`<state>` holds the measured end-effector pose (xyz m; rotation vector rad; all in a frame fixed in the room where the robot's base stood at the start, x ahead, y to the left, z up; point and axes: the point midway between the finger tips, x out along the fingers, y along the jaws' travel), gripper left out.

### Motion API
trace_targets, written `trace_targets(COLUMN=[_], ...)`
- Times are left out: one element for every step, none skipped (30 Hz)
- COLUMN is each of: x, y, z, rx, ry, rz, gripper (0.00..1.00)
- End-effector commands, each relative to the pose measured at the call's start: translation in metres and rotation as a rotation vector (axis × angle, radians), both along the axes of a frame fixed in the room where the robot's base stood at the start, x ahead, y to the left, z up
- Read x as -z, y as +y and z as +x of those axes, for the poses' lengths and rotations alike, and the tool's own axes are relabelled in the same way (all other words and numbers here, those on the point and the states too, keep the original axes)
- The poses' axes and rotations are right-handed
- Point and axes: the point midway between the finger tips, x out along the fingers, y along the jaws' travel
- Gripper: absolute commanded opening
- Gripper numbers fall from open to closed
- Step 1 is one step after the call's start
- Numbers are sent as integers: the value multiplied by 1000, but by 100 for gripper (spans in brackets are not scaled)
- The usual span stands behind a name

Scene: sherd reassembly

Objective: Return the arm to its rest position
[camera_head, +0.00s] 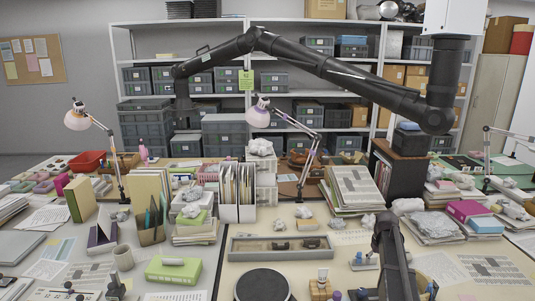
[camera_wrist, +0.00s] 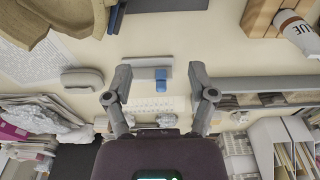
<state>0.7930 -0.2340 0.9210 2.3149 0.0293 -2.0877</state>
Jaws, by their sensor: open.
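In the wrist view my gripper (camera_wrist: 160,88) has its two grey fingers spread wide apart, with nothing held between them. Beyond the fingertips, a small pale stand with a blue piece (camera_wrist: 161,75) lies on the desk. The same stand shows at the lower right of the head view (camera_head: 364,261). A dark section of what looks like my arm (camera_head: 393,262) rises from the bottom edge of the head view, just right of that stand. I cannot make out the fingers in the head view.
A large dark jointed arm (camera_head: 345,72) spans the upper head view. A long grey tray (camera_head: 281,248) holds brown sherds. File holders (camera_head: 238,193), a lamp (camera_head: 258,117) and a paper stack (camera_head: 357,189) crowd the desk. A round dark turntable (camera_head: 262,286) is in front.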

Motion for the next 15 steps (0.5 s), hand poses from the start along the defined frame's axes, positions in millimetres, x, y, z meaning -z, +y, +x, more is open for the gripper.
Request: trace_targets(x=[0,0,0,0,1,1,1,1,1,1,1,1,1,2,2], y=[8,11,15,18,21,25,29,33,39,43,47,54,59,64,72], z=[-6,-9,-11,-13,-15,-19,-22,-25,-28,-31,-35,-41,-45,-49,-56], rx=[-2,-2,-2,-1,-1,-1,0,1,1,0,-1,-1,1,1,1], ry=[2,3,5,6,7,8,9,11,12,14,15,17,19,20,23], rz=[1,2,2,2,3,3,4,4,5,5,6,5,7,7,7], gripper=[73,73,73,73,73,73,73,73,73,73,73,73,73,73,73])
